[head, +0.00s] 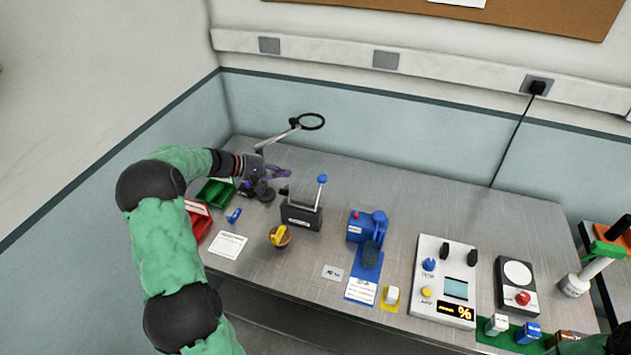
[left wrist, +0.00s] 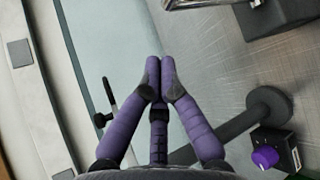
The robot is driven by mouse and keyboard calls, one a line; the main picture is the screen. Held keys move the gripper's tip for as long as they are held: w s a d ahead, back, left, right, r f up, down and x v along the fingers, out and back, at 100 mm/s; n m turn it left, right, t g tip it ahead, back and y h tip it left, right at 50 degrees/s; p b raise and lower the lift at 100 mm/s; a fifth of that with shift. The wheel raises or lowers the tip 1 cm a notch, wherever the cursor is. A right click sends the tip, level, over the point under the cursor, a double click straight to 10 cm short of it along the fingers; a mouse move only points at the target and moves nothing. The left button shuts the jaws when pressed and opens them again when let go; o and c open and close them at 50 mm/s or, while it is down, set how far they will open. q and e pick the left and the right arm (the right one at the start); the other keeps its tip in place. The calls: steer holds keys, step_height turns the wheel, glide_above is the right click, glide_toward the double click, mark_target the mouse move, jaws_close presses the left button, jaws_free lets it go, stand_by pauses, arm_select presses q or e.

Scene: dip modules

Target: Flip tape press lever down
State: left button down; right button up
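A dark box-shaped press (head: 301,217) with a pale label stands on the bench. Its metal lever (head: 319,194) stands up, tipped by a blue ball knob (head: 322,179). I take this to be the tape press, but I cannot read its label. In the left wrist view, part of a dark block (left wrist: 283,14) shows at the top right. My left gripper (head: 286,173) is behind and left of the lever, apart from it. In the left wrist view its purple fingertips (left wrist: 160,66) meet with nothing between them.
A ring-topped lamp arm (head: 278,137) rises behind my left gripper. A blue device (head: 367,227) and control panel (head: 445,281) stand right. The bench behind them is clear.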

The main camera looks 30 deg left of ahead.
stand_by(0.3)
arm_select(q)
steer(key=b+x, duration=0.1)
steer(key=x, duration=0.9)
steer(key=shift+s+d+r+b, duration=0.35)
steer(key=shift+s+d+r, duration=0.8)
steer(key=shift+d, duration=0.15)
steer(key=shift+f, duration=0.1)
